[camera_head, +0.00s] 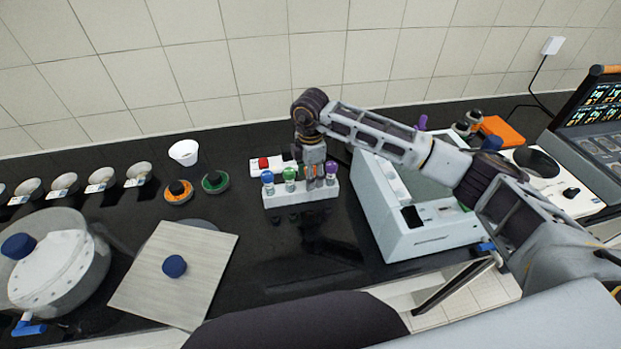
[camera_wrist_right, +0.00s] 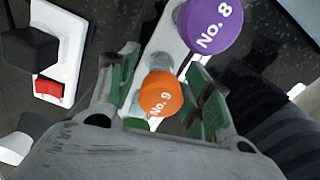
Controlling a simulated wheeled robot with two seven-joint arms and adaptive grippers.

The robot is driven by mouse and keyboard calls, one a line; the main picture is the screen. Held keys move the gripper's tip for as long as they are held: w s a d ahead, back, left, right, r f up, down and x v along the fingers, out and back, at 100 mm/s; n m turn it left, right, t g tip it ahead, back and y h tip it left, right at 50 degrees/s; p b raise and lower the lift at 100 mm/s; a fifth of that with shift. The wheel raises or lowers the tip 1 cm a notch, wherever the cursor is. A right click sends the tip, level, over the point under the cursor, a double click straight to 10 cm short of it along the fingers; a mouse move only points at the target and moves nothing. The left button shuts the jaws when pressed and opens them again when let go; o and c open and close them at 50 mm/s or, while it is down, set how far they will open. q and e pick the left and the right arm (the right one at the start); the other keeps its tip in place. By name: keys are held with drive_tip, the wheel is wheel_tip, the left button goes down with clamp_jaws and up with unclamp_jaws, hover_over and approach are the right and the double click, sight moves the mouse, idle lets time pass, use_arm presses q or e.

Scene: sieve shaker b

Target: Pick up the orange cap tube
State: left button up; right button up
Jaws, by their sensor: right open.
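The orange cap (camera_wrist_right: 160,93), marked "No. 9", sits in the white rack (camera_head: 300,201). In the right wrist view it lies between the two green-padded fingers of my right gripper (camera_wrist_right: 164,88), with a gap visible towards the right finger. In the head view my right gripper (camera_head: 315,178) points down over the rack and hides the orange cap tube. The gripper is open. A purple cap (camera_wrist_right: 210,25), marked "No. 8", is close beside it; its tube (camera_head: 331,173) stands at the rack's right end. My left gripper is not in view.
Blue-capped (camera_head: 267,180) and green-capped (camera_head: 290,178) tubes stand in the rack to the left. A white device with a red switch (camera_head: 264,163) lies behind the rack. A large white machine (camera_head: 415,228) stands close on the right.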

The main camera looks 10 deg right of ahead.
drive_tip(key=shift+f, duration=0.55)
clamp_jaws()
